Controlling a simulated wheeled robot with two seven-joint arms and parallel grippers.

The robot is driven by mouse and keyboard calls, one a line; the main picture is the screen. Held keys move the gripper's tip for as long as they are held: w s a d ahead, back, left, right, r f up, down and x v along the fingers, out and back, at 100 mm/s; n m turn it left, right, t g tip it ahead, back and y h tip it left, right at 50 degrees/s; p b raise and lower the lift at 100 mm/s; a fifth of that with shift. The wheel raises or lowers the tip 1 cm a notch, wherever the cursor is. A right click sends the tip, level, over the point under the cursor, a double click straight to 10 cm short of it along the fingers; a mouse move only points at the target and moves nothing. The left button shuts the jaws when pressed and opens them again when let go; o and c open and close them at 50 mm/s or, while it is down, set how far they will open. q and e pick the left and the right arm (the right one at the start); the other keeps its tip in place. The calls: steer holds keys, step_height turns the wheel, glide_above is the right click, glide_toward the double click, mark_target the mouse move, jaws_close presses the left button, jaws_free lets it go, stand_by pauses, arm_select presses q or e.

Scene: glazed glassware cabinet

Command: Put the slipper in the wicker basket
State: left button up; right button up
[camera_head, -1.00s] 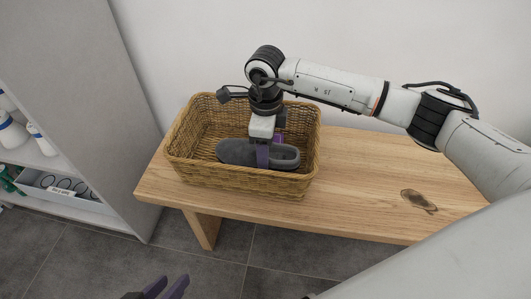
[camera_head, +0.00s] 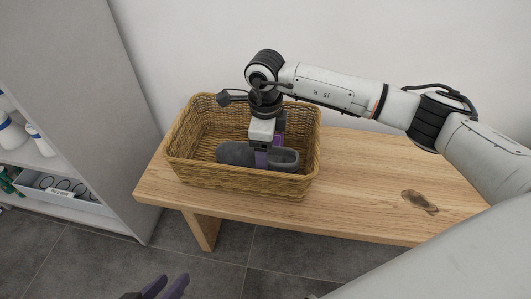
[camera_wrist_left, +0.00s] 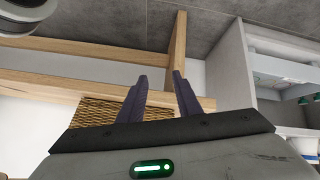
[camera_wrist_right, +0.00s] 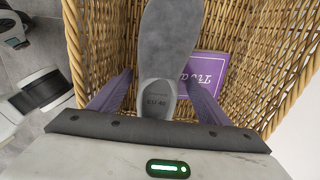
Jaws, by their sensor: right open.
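The grey slipper (camera_head: 235,154) lies inside the wicker basket (camera_head: 243,190), near its front wall. In the right wrist view the slipper (camera_wrist_right: 168,45) is between the two purple fingers of my right gripper (camera_wrist_right: 160,80), with gaps at its sides. My right gripper (camera_head: 268,158) reaches down into the basket over the slipper and is open. Its arm and fingers hide part of the slipper. My left gripper (camera_head: 165,286) is low at the bottom edge of the head view, away from the basket. In the left wrist view its fingers (camera_wrist_left: 160,76) are apart and empty.
The basket stands on the left part of a wooden bench (camera_head: 370,175); the bench to its right is clear. A purple lettered item (camera_wrist_right: 203,72) lies in the basket beside the slipper. A grey shelf unit (camera_head: 90,90) stands at the left, a white wall behind.

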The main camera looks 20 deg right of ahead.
arm_select(q)
steer(key=p, duration=0.1)
steer(key=a+p, duration=0.1)
steer(key=a+r+n+t+y+p, duration=0.1)
steer(key=p, duration=0.1)
steer(key=shift+s+a+r, duration=0.1)
steer(key=shift+s, duration=0.2)
arm_select(e)
step_height(320, 180, up, 13)
